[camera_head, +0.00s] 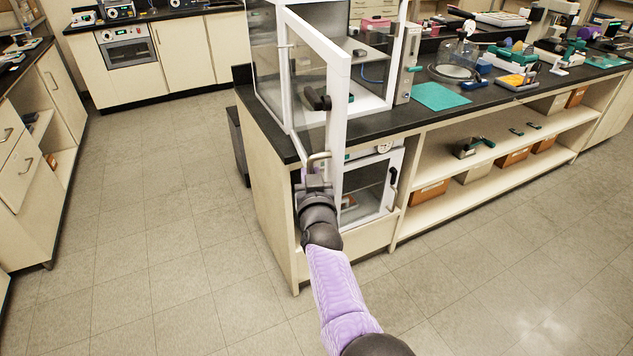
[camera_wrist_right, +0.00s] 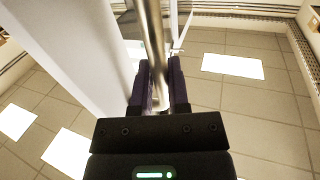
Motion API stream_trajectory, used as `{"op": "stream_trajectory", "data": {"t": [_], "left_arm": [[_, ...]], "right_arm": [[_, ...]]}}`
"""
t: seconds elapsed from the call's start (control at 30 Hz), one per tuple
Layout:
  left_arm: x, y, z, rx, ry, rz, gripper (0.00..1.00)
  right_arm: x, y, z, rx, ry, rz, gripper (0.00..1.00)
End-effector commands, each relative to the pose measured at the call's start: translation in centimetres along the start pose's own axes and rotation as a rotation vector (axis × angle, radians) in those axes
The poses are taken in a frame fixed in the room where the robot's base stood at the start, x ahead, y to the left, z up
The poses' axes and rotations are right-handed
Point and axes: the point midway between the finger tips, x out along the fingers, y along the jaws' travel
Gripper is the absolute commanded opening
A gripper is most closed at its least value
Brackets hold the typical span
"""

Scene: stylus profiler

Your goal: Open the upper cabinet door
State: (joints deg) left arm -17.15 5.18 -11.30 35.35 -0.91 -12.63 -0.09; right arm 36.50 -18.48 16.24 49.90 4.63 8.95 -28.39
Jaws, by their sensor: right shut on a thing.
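The upper cabinet (camera_head: 388,80) is a white-framed glass enclosure on the black counter. Its glass door (camera_head: 339,110) is swung out towards me, and the front of the cabinet stands open. A metal bar handle (camera_head: 319,156) sits at the lower part of the door frame. My right gripper (camera_head: 311,172) is at this handle, with its arm reaching up from the bottom. In the right wrist view the fingers (camera_wrist_right: 160,92) are shut around the metal bar (camera_wrist_right: 152,40), beside the white door (camera_wrist_right: 75,50). My left gripper is not in view.
A lower glass-fronted cabinet (camera_head: 370,190) under the counter looks closed. A teal mat (camera_head: 441,96) and lab equipment lie on the counter to the right, with shelves of boxes below. The tiled floor (camera_head: 170,220) to the left is clear.

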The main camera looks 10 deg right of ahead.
Motion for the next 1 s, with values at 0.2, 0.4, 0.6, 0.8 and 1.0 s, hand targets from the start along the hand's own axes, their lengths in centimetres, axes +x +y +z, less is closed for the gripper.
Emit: {"op": "stream_trajectory", "data": {"t": [0.2, 0.4, 0.6, 0.8, 1.0], "left_arm": [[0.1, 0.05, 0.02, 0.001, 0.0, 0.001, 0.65], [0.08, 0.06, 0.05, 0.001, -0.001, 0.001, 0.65], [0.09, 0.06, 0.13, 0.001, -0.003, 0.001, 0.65], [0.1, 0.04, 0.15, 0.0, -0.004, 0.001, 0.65], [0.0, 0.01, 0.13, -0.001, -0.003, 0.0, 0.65]], "right_arm": [[0.26, -0.19, -0.42, -0.001, 0.01, 0.001, 0.0], [0.27, -0.17, -0.48, -0.001, 0.011, 0.002, 0.0], [0.26, -0.15, -0.43, -0.001, 0.01, 0.002, 0.46], [0.21, -0.16, -0.25, -0.001, 0.006, 0.001, 0.54], [0.15, -0.08, -0.2, -0.001, 0.004, 0.001, 0.54]]}}
